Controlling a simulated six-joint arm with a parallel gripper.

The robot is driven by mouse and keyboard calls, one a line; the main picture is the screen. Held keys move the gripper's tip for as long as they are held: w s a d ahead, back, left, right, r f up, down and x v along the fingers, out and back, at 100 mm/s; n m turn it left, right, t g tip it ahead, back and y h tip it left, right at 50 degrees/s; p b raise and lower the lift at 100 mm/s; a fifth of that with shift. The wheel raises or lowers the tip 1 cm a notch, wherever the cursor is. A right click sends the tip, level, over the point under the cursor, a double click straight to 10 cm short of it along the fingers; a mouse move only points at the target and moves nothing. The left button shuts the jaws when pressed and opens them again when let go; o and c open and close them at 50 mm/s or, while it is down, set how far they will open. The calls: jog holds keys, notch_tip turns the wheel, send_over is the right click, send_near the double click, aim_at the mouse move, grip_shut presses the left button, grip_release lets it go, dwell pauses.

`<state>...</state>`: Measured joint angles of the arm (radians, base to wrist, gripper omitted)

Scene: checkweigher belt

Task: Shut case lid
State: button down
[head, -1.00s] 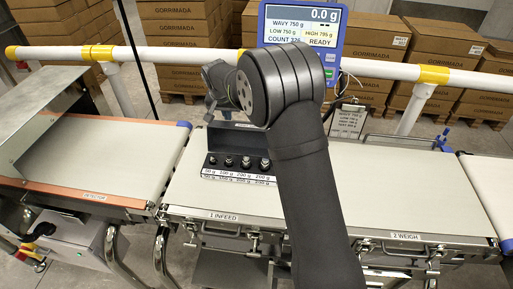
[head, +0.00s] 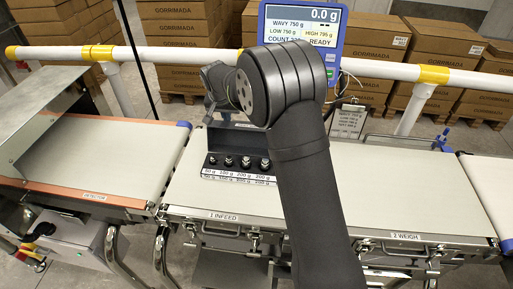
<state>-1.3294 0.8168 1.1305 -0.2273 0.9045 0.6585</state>
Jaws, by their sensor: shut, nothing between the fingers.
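The small black weight case (head: 212,162) lies on the belt section marked 1 INFEED, left of my arm. Several metal weights stand in a row in it, with gram labels along its front. Its lid (head: 232,137) stands open, raised at the back of the case; my arm hides part of its right side. My gripper (head: 209,118) is small and partly hidden behind my own wrist, near the upper left of the raised lid. It looks shut and empty. I cannot tell whether it touches the lid.
A blue-framed weighing display (head: 303,28) reading 0.0 g stands behind my arm. A white rail (head: 400,68) with yellow bands crosses behind the belts. A metal detector hood (head: 45,110) stands at left. The 2 WEIGH belt (head: 420,190) is clear.

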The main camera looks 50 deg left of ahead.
aim_at(224, 123)
jog(key=shift+s+d, duration=0.65)
jog(key=shift+d, duration=0.1)
jog(key=shift+s+d+r, duration=0.5)
jog(key=shift+r, duration=0.2)
jog(key=shift+s+d+r, duration=0.45)
jog(key=shift+s+r, duration=0.05)
jog(key=shift+r, duration=0.15)
jog(key=shift+s+d+r, duration=0.4)
jog(key=shift+s+d, duration=0.2)
jog(key=shift+s+d+r, duration=0.4)
jog(key=shift+s+d, duration=0.2)
jog(key=shift+s+d, duration=0.1)
dwell(0.3)
